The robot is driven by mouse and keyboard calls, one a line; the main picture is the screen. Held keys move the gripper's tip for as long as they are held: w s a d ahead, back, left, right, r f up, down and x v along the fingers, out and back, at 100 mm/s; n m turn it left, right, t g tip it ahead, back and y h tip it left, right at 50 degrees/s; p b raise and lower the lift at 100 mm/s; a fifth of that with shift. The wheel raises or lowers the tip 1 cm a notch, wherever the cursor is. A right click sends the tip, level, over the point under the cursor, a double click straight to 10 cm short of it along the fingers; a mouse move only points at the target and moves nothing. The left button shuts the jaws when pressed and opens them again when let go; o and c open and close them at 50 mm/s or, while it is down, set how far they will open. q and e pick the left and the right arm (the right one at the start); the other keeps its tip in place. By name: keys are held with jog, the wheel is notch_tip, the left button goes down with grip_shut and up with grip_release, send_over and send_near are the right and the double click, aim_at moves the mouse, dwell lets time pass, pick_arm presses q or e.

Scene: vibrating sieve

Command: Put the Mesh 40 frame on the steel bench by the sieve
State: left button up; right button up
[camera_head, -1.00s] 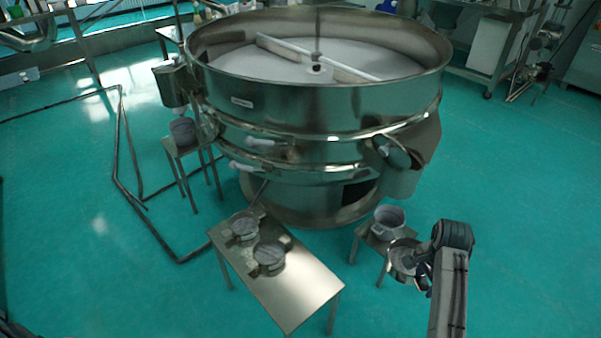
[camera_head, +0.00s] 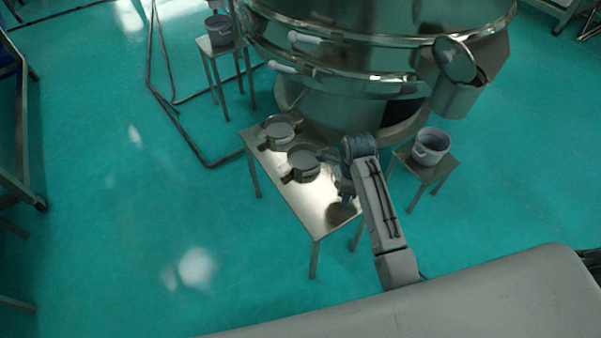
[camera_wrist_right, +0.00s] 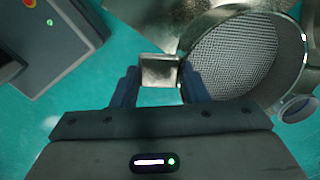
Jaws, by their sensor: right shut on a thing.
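My right gripper (camera_wrist_right: 160,85) is shut on the square metal tab of a round mesh frame (camera_wrist_right: 245,55), which has a steel rim and woven grey mesh. No mesh label is legible. In the head view, my right gripper (camera_head: 345,192) is over the right part of the steel bench (camera_head: 318,215), and my arm largely hides the held frame. Whether the frame touches the bench cannot be told. Two similar round frames, one farther back (camera_head: 279,130) and one nearer (camera_head: 303,165), lie on the bench's left and middle. My left gripper is not in view.
The large steel sieve (camera_head: 350,80) stands behind the bench. A small stand with a grey pot (camera_head: 432,148) is to the right, and another pot (camera_head: 219,30) sits on a stand at the back left. The bench's front end is bare.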

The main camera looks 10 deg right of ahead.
jog(key=s+d+f+m+b, duration=0.3)
jog(key=f+m+b, duration=0.1)
jog(key=f+m, duration=0.25)
jog(key=w+a, duration=0.3)
jog(key=a, duration=0.1)
jog(key=w+a+f, duration=0.1)
jog(key=w+a, duration=0.2)
jog(key=w+a+f, duration=0.1)
jog(key=w+a, duration=0.3)
jog(key=shift+a, duration=0.35)
notch_tip(320, 180, down, 3)
jog(key=shift+a+f, duration=0.1)
jog(key=shift+f, duration=0.25)
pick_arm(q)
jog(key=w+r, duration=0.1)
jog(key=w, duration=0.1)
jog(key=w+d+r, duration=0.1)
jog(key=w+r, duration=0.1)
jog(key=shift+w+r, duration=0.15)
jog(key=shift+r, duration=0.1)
pick_arm(e)
jog(key=o, duration=1.1)
jog(key=shift+f, duration=0.1)
jog(key=shift+c, duration=0.2)
